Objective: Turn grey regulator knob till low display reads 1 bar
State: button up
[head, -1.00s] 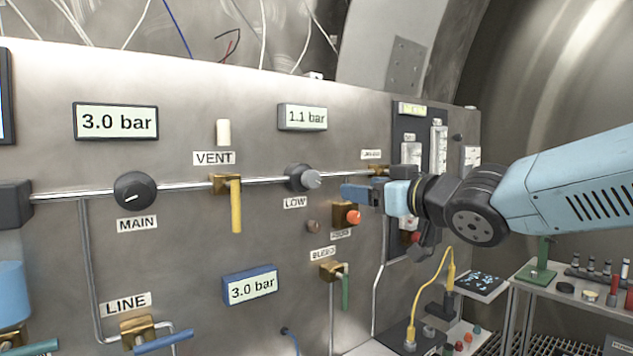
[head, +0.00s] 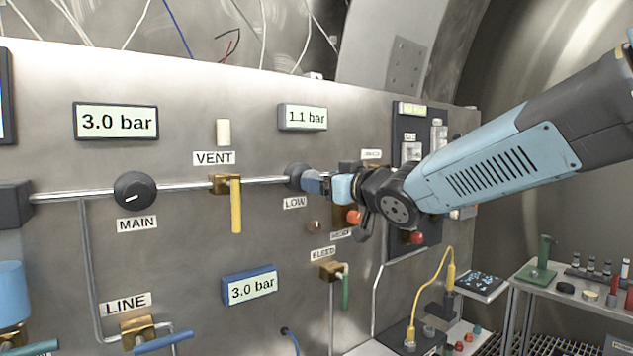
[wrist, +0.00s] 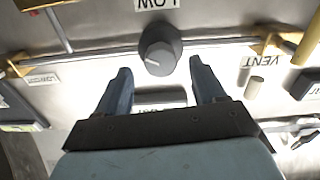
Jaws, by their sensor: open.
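The grey LOW regulator knob (head: 293,175) sits on the pipe of the steel panel, partly covered by my gripper in the head view. The low display (head: 303,117) above it reads 1.1 bar. My gripper (head: 314,183) is at the knob's right side in the head view. In the wrist view, which is upside down, the knob (wrist: 157,52) lies just beyond my open fingertips (wrist: 160,70), between their lines. One finger is on each side, with no clear contact. The white mark on the knob face shows there.
The MAIN knob (head: 135,191) and the yellow VENT lever (head: 236,205) are to the left. An orange-red knob (head: 354,217) is close below my gripper. The green BLEED lever (head: 345,291) is lower. Another display (head: 250,285) reads 3.0 bar.

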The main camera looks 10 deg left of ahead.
jog(key=shift+x, duration=1.3)
jog(key=shift+c, duration=0.3)
jog(key=c, duration=1)
jog(key=shift+n, duration=0.7)
jog(key=o, duration=1.1)
jog(key=shift+c, duration=0.2)
